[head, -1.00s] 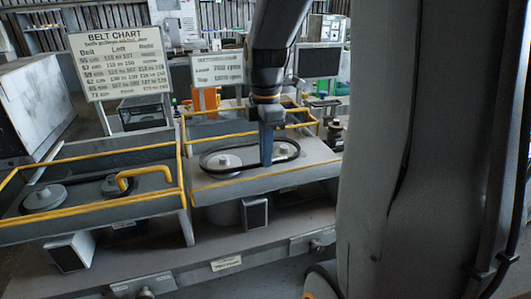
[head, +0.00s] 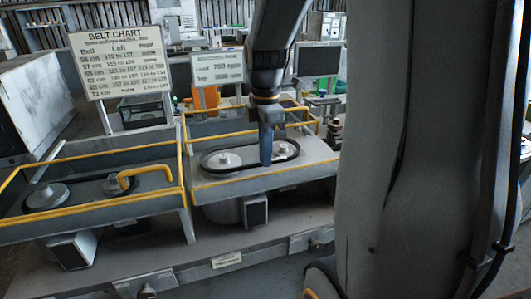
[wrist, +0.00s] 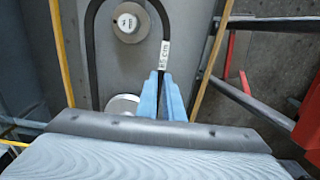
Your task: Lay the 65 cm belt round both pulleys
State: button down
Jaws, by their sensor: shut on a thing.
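The black belt (head: 237,173) forms a long loop in the right-hand bay of the housing. In the head view it encircles the left pulley (head: 225,160) and the right pulley (head: 282,148); whether it sits in their grooves I cannot tell. My gripper (head: 266,162) points down and is shut on the belt's near side. In the wrist view the blue fingers (wrist: 166,98) pinch the belt (wrist: 92,45) just below its white label, which seems to read 65 cm. One pulley (wrist: 130,22) is inside the loop; the other (wrist: 122,104) is partly hidden by my gripper.
Yellow rails (head: 230,131) edge the bay. A second bay at left holds two pulleys (head: 47,195) and a yellow handle (head: 145,172). A belt chart (head: 118,62) and a smaller sign (head: 217,68) stand behind. Red bars (wrist: 238,98) show at right in the wrist view.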

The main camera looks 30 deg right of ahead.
jog(key=shift+f, duration=1)
dwell(0.9)
jog(key=c, duration=1.8)
grip_release()
jog(key=shift+r+p, duration=0.1)
jog(key=shift+p, duration=0.25)
jog(key=shift+r+p, duration=3.45)
jog(key=shift+r, duration=0.3)
jog(key=shift+f, duration=0.1)
